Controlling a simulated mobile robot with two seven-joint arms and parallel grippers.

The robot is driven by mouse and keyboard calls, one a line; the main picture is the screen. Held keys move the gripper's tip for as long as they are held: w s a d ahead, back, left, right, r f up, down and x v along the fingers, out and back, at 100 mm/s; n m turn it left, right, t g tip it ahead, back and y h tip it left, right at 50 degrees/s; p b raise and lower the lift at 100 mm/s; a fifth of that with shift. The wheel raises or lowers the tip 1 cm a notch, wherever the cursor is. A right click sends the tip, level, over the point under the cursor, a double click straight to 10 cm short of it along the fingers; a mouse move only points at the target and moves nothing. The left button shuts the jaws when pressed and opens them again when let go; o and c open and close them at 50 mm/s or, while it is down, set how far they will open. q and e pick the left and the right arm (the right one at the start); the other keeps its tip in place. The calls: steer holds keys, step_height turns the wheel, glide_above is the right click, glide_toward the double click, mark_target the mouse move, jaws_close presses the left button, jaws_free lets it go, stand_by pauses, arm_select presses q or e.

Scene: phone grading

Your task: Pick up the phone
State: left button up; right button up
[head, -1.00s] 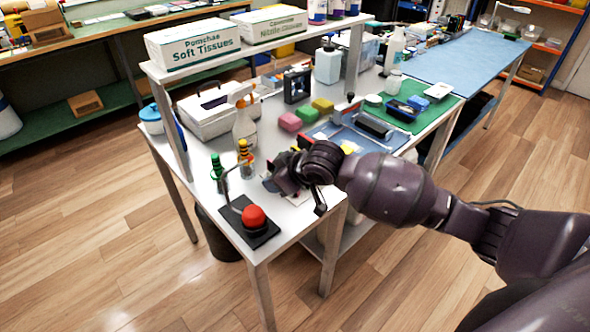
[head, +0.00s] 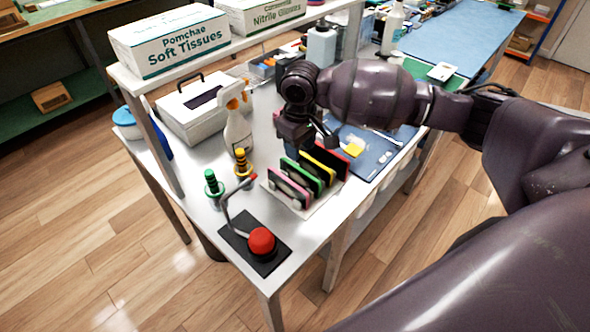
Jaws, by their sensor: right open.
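Several phones stand in a row, tilted on edge, on a pale holder (head: 316,208) near the table's front edge. Their edges are pink (head: 288,186), green (head: 303,174), yellow (head: 319,163) and red (head: 335,157). My right gripper (head: 310,143) is open, pointing down above and just behind the row. It appears apart from the phones, though its fingertips are dark and hard to make out. The arm covers part of the table behind. My left gripper is not in view.
A blue mat (head: 368,160) with small parts lies to the right.

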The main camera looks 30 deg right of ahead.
mark_target(300, 169)
steer(key=f, duration=0.4)
steer(key=shift+s+f+b, duration=0.2)
steer(key=shift+f+b, duration=0.15)
steer(key=shift+b, duration=0.05)
steer(key=shift+f, duration=0.7)
step_height(300, 169, down, 4)
steer(key=shift+w+d+f+b, duration=0.1)
steer(key=shift+w+f+b, duration=0.05)
steer(key=shift+b, duration=0.45)
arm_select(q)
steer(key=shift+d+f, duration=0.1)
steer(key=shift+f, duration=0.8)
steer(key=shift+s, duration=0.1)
arm_select(e)
jaws_close()
